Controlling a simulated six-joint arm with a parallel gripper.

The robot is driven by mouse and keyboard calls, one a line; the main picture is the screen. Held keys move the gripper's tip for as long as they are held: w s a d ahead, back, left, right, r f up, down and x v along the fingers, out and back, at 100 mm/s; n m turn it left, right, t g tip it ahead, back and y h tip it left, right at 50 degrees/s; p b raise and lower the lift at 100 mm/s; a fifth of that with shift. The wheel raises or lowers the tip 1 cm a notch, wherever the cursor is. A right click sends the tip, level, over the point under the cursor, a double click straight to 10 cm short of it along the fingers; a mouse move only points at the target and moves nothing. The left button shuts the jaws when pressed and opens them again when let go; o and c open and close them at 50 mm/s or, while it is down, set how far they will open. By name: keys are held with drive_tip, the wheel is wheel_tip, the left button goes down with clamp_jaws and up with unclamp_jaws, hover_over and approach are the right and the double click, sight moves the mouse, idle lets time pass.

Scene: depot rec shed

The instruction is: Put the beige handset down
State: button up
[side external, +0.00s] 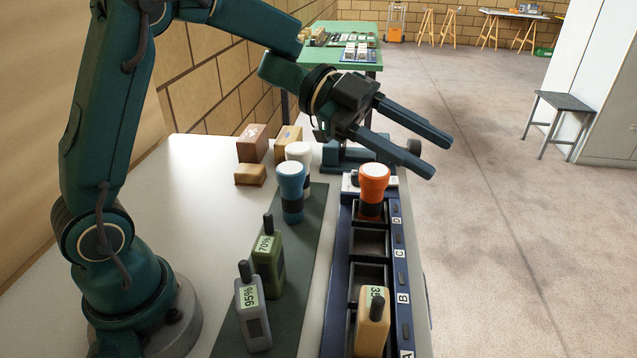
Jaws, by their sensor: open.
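The beige handset (371,332) stands upright, or nearly so, in the dark blue rack (345,245), at the near end by the A and B labels. Its base is cut off or hidden by the frame's lower edge, so I cannot tell how it is seated or exactly which slot holds it. Its screen shows a partly readable number. My gripper (441,157) is open and empty, high above the far end of the rack and well away from the handset.
An orange torch (373,184) stands in the rack by D; the C slot (370,242) looks empty. Left, on a dark mat (313,235), are a grey handset (252,315), a green handset (268,262), a blue torch (291,190) and a white torch (299,152). Boxes (252,143) stand behind.

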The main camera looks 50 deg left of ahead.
drive_tip(key=w+a+r+n+t+y, duration=0.35)
drive_tip(key=w+r+n+t, duration=0.2)
drive_tip(key=t, duration=0.25)
drive_tip(key=s+a+r+n+t+y, duration=0.2)
drive_tip(key=s+a+n+t+y, duration=0.1)
drive_tip(key=a+n+y, duration=0.6)
drive_tip(key=s+f+n+g, duration=0.1)
drive_tip(key=s+f+g, duration=0.2)
drive_tip(key=s, duration=0.4)
drive_tip(key=s+d+f+n+g+y, duration=0.1)
drive_tip(key=s+f+n+g, duration=0.1)
drive_tip(key=s+f+g, duration=0.2)
drive_tip(key=s+d+f+n+g, duration=0.1)
drive_tip(key=s+f+g, duration=0.2)
drive_tip(key=s+f, duration=0.3)
drive_tip(key=shift+s+f+n+y, duration=0.15)
drive_tip(key=shift+s+f+n, duration=0.05)
drive_tip(key=shift+s, duration=0.8)
drive_tip(key=shift+s+f+n+y, duration=0.1)
drive_tip(key=shift+s+f+n, duration=0.1)
drive_tip(key=shift+s, duration=0.75)
drive_tip(key=shift+a, duration=0.1)
